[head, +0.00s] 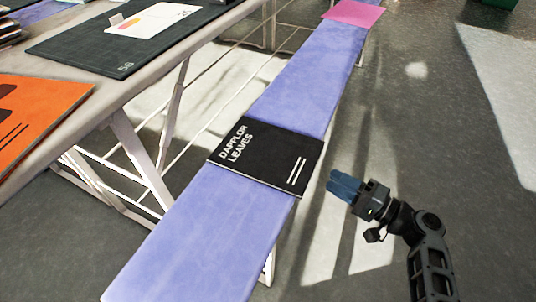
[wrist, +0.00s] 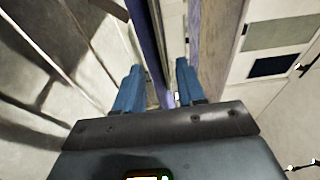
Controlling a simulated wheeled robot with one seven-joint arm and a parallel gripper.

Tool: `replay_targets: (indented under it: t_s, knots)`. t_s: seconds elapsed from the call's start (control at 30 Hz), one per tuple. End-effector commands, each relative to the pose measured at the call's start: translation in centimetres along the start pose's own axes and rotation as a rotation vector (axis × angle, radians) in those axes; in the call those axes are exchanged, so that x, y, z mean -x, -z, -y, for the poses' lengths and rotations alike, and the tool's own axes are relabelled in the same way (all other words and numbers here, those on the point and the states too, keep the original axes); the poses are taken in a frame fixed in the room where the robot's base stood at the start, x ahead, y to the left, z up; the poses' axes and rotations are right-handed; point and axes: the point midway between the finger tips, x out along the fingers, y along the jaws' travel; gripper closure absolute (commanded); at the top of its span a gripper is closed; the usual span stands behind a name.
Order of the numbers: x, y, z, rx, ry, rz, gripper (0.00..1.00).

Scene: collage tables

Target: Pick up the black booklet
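The black booklet (head: 262,170), with white lettering reading "DAPPLOR LEAVES", lies flat across the narrow purple bench (head: 205,237). Its right end reaches past the bench's right edge. My gripper (head: 334,183), with blue fingers, is just right of the booklet's overhanging end, apart from it and pointing left towards it. In the wrist view my gripper (wrist: 160,67) has its two fingers spread with nothing held between them. A thin upright-looking edge runs between the fingers there; I cannot clearly tell booklet from bench in it.
A table at left holds an orange booklet (head: 35,108), a dark cutting mat (head: 75,60) and a white sheet (head: 150,22). A pink sheet (head: 353,13) lies at the bench's far end. The floor right of the bench is mostly clear.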

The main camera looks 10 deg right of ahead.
Motion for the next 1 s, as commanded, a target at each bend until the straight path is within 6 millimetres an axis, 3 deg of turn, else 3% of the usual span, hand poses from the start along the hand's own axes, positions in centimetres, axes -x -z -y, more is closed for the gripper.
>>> replay_targets:
  t_s: [0.3, 0.63, 1.0]
  knots:
    - [-4.2, -0.2, 0.0, 0.0, -0.001, 0.0, 0.61]
    - [-4.8, -0.2, 0.2, -0.001, -0.001, -0.001, 0.61]
    - [-4.8, -0.3, 0.2, -0.001, -0.001, -0.001, 0.96]
